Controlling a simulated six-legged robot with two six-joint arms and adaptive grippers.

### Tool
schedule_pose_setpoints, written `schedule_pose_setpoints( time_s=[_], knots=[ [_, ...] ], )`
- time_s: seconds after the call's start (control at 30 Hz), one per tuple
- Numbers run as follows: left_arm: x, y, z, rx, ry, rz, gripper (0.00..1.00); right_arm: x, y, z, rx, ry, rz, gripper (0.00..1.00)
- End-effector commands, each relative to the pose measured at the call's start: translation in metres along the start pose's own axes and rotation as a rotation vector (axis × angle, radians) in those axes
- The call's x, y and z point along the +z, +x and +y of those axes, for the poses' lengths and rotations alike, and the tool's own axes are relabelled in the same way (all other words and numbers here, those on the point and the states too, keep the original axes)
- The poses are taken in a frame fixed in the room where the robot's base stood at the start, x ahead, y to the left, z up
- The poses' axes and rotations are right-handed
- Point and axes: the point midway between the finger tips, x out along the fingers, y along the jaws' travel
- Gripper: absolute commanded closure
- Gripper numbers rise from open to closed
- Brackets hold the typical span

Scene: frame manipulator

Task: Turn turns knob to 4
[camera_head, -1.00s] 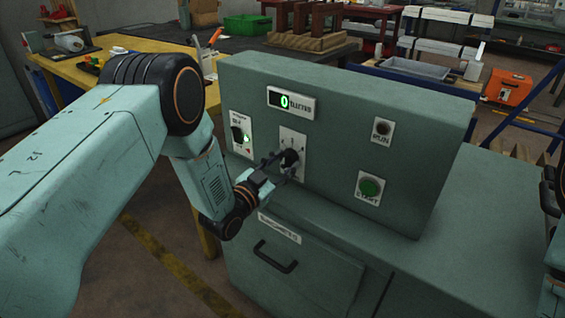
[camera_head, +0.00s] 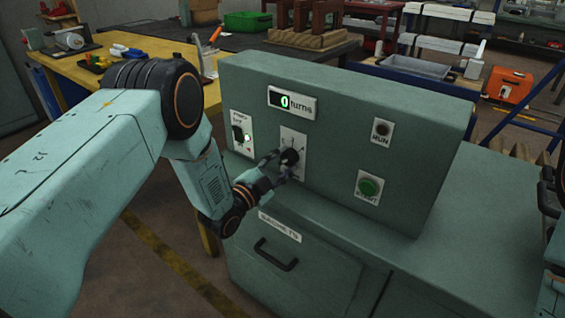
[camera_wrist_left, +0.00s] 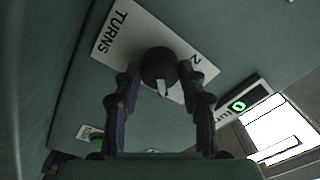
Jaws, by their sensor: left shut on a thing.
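The turns knob (camera_head: 290,156) is a black round knob on a white plate (camera_head: 298,140) on the front of the green control box. In the left wrist view the knob (camera_wrist_left: 158,68) has a white pointer mark, and the plate reads TURNS with a 2 near one corner. My left gripper (camera_head: 280,163) is at the knob, its fingers (camera_wrist_left: 160,90) closed on either side of it. The turns display (camera_head: 292,103) shows a green 0. My right gripper is not clearly seen; only part of my right arm shows at the right edge.
A power switch (camera_head: 238,136) with a lit spot is left of the knob. A green START button (camera_head: 370,187) and a dark RUN lamp (camera_head: 382,131) are to the right. A drawer handle (camera_head: 276,256) lies below. The cabinet top (camera_head: 480,215) at right is clear.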

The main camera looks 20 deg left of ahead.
Motion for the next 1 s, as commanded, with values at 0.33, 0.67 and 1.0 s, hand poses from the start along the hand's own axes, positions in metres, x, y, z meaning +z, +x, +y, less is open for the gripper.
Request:
schedule_pose_setpoints(
  time_s=[0.33,0.67,1.0],
  knots=[
    [0.0009,-0.001,0.0015,0.003,0.01,-0.002,0.91,0.0,-0.0001,0.0,0.0,0.0,0.0,0.6],
    [0.0006,-0.0006,0.0009,0.002,0.009,-0.001,0.4,0.0,-0.0001,0.0,0.0,0.0,0.0,0.6],
    [0.0003,-0.0009,0.0003,0.001,0.008,0.0,0.36,0.0,-0.0001,0.0,0.0,0.0,0.0,0.6]
  ],
)
